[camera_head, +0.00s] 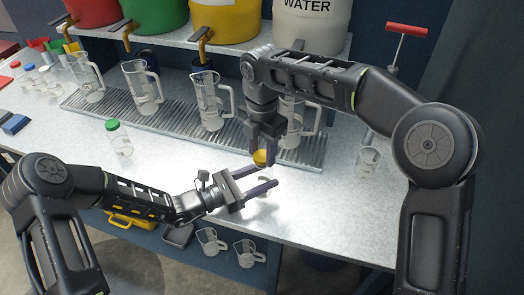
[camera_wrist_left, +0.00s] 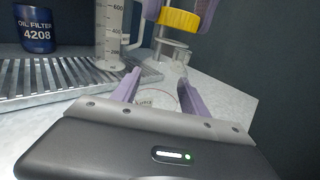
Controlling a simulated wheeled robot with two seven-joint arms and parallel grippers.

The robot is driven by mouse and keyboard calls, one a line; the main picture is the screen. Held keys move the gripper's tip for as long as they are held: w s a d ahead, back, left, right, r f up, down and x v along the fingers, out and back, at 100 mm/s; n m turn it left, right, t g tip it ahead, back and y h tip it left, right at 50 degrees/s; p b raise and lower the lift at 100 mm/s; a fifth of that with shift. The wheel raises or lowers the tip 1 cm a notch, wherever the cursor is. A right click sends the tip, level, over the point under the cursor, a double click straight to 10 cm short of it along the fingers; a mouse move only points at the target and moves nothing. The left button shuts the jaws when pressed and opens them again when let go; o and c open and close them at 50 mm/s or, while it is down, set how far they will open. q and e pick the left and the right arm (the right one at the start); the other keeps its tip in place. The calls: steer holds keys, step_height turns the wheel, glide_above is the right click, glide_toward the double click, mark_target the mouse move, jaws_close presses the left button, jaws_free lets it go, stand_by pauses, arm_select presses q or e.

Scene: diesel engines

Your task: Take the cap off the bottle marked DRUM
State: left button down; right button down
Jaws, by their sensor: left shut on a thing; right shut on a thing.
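My left gripper (camera_head: 273,182) is shut on a small clear bottle (camera_head: 265,187) at the front of the bench. In the left wrist view the bottle (camera_wrist_left: 156,99) shows between the two purple fingers, with a small label too faint to read. My right gripper (camera_head: 262,150) reaches down from above and is shut on a yellow cap (camera_head: 261,158). In the left wrist view the yellow cap (camera_wrist_left: 179,20) is held above the bottle, and a gap appears between them. The bottle's mouth is hard to make out.
A green-capped bottle (camera_head: 118,138) stands to the left. Clear jugs (camera_head: 209,103) stand on a ribbed drip tray (camera_head: 175,117) behind. A small glass beaker (camera_head: 367,161) is at the right. The bench front between the bottles is clear.

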mark_target(262, 155)
steer(key=shift+r, duration=0.15)
steer(key=shift+r, duration=1.9)
arm_select(q)
steer(key=c, duration=0.5)
jaws_free()
steer(key=shift+a, duration=0.1)
arm_select(e)
steer(key=shift+f, duration=0.1)
arm_select(q)
steer(key=b+v, duration=0.2)
steer(key=v, duration=1)
steer(key=shift+f, duration=0.1)
arm_select(e)
step_height(262, 155, down, 2)
steer(key=shift+f, duration=0.1)
